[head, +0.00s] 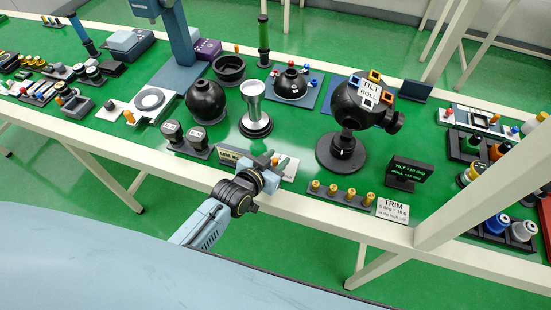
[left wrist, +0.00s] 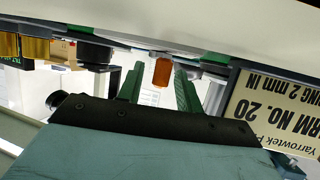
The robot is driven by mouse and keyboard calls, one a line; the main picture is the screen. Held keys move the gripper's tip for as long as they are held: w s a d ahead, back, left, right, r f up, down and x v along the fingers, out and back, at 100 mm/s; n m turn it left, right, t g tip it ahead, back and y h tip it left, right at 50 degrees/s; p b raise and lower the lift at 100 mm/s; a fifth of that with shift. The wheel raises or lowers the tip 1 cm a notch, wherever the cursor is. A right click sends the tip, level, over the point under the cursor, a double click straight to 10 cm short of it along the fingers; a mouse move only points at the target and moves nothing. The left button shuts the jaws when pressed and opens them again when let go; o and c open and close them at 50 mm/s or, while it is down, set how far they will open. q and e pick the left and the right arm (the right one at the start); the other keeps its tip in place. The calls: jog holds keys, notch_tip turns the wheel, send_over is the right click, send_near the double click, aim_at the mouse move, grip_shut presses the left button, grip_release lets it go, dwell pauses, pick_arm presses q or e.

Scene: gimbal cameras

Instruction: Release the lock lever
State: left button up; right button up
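The gimbal is a black ball (head: 350,110) on a round black base (head: 341,153), with a "TILT ROLL" label and coloured square pieces around its upper side. My left gripper (head: 278,162) is at the table's front edge, left of and nearer than the gimbal base. In the left wrist view its two green fingers (left wrist: 160,88) stand apart. An orange cylindrical piece (left wrist: 162,72) shows between and beyond them; I see no finger touching it. I cannot tell for sure which part is the lock lever. My right gripper is out of view.
A small display (head: 410,172) and a TRIM card (head: 392,211) stand to the right, beside a rack of brass knobs (head: 341,193). A silver cup-shaped piece (head: 254,105) and a black sphere (head: 206,102) stand behind my gripper. A printed sign (left wrist: 272,115) is close to the fingers.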

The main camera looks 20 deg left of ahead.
pick_arm(q)
jog(key=p+v, duration=0.2)
jog(key=v, duration=1.1)
jog(key=shift+s, duration=0.2)
jog(key=shift+r, duration=0.1)
